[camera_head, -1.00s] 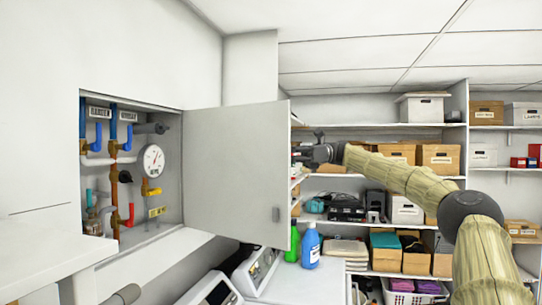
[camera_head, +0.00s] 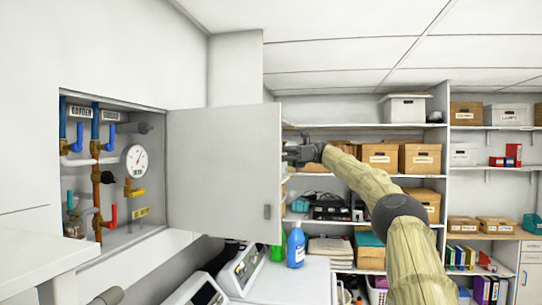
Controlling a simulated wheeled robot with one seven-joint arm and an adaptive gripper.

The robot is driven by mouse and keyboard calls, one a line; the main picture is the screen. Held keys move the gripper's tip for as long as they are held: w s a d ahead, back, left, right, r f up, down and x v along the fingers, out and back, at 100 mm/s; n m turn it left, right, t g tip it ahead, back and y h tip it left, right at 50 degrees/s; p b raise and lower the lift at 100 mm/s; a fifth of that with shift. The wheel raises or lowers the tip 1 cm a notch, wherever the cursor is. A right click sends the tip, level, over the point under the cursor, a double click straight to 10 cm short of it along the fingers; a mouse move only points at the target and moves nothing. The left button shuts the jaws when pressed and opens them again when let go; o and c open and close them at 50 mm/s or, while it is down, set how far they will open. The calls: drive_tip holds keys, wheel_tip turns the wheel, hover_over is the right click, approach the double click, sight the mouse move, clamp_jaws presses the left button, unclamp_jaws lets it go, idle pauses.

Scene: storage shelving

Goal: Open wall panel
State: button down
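The wall panel (camera_head: 222,170) is a light grey door, swung wide open to the right of its wall recess. The open recess (camera_head: 150,222) shows coloured pipes, blue and red valves (camera_head: 110,215) and a round white gauge (camera_head: 136,158). My gripper (camera_head: 290,153) is at the panel's free right edge, on its far side or just beside it. The fingertips are small and partly hidden by the edge, so I cannot tell whether they touch it or whether they are open.
Shelves with boxes (camera_head: 420,158) stand behind my arm. Below the panel are machines (camera_head: 242,268) and a white top with a blue bottle (camera_head: 296,245) and a green bottle (camera_head: 277,252). A white counter (camera_head: 35,262) is at the lower left.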

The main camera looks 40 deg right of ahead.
drive_tip(key=shift+f, duration=0.1)
drive_tip(key=c, duration=1.8)
unclamp_jaws()
drive_tip(key=shift+c, duration=0.2)
drive_tip(key=shift+d, duration=0.2)
drive_tip(key=shift+a, duration=0.1)
